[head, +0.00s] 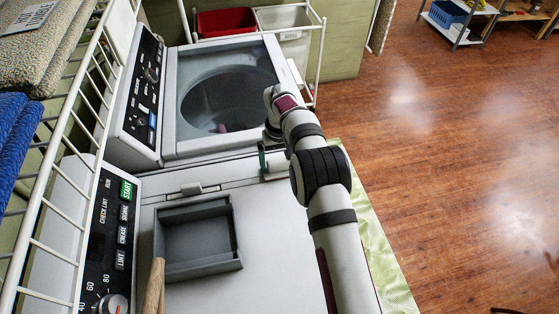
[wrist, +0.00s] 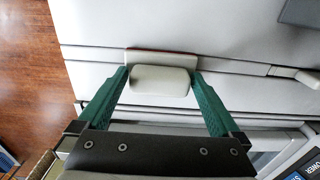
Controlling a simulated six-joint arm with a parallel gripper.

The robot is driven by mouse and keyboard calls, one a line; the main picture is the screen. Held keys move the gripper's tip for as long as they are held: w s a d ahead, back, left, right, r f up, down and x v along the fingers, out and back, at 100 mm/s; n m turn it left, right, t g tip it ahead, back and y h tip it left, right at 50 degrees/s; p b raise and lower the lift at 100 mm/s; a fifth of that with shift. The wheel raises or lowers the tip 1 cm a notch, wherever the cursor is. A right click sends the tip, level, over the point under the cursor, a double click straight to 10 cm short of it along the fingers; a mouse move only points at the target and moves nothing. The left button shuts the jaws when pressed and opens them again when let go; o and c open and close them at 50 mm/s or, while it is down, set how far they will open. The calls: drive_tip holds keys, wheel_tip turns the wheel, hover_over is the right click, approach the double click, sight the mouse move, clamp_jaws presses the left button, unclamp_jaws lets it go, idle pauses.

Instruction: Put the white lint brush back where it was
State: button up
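The white lint brush (wrist: 160,81) is a pale rounded block with a flat base and a thin reddish edge. In the wrist view it sits between the green fingertips of my gripper (wrist: 161,75), which meet its two short sides. In the head view the brush (head: 275,165) shows partly, beside a green finger of my gripper (head: 264,160), at the back right of the dryer top near the washer. My arm hides part of it. I cannot tell whether the brush touches the dryer top or is just above it.
A grey open box (head: 197,238) stands on the dryer top (head: 268,270), with a wooden handle (head: 155,288) by its front left. The washer (head: 225,95) is behind. A white wire shelf (head: 55,190) runs along the left. The dryer top between box and arm is clear.

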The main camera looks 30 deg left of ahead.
sight(280, 162)
wheel_tip(280, 162, up, 12)
drive_tip(key=s+d+r+m, duration=0.25)
drive_tip(key=d+r, duration=0.35)
drive_tip(key=d, duration=0.4)
drive_tip(key=s+d+r+m, duration=0.1)
drive_tip(key=d+r+m, duration=0.4)
drive_tip(key=d, duration=0.5)
drive_tip(key=s+d+r+m+y, duration=0.15)
drive_tip(key=s+d+m, duration=0.25)
drive_tip(key=s+d, duration=0.8)
drive_tip(key=s+d+f+m, duration=0.1)
drive_tip(key=s+f, duration=0.1)
drive_tip(key=s, duration=0.4)
drive_tip(key=s+d+f+m, duration=0.1)
drive_tip(key=s+f+m, duration=0.1)
drive_tip(key=s, duration=0.4)
drive_tip(key=shift+d+f, duration=0.15)
drive_tip(key=shift+f, duration=0.25)
